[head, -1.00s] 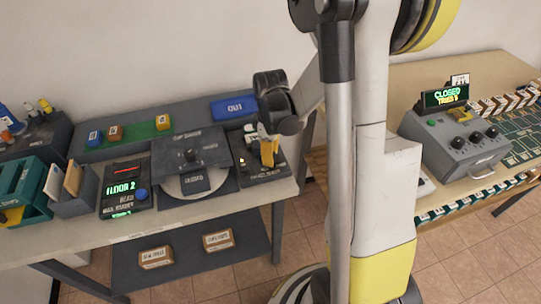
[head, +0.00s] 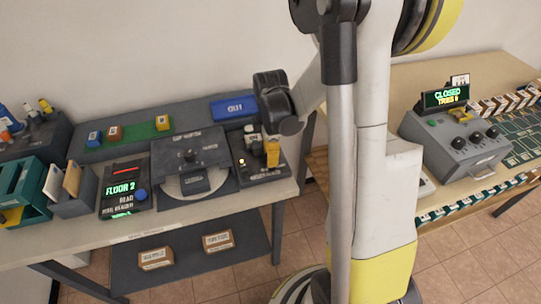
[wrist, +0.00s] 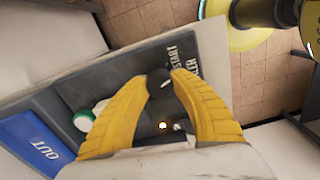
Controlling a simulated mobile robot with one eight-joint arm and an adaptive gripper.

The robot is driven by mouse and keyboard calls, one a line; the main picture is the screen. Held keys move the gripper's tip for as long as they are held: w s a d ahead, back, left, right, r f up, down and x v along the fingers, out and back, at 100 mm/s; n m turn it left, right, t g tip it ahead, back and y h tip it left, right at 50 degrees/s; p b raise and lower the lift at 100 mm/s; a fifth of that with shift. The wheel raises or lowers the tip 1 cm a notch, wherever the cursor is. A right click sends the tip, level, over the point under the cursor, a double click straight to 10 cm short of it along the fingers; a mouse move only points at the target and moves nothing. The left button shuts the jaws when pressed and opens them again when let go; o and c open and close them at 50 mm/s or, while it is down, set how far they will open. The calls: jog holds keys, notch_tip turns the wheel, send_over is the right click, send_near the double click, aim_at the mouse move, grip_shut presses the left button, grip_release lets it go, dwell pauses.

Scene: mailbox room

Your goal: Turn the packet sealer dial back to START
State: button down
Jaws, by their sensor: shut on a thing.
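The packet sealer is a dark grey panel at the right end of the left bench in the head view (head: 250,174), and it fills the middle of the wrist view (wrist: 118,66). Its small black dial (wrist: 158,86) has a white pointer mark, and START is printed beside it. I cannot tell exactly where the mark points. My gripper's yellow fingers (wrist: 161,81) are shut on the dial, one on each side. In the head view my gripper (head: 272,153) stands over the panel and hides the dial.
A blue OUT tray (head: 233,107) lies behind the sealer. A round-plated device (head: 190,150) adjoins it at left. The bench edge is close.

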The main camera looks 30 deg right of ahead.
jog(key=c, duration=1)
grip_release()
notch_tip(320, 180, up, 12)
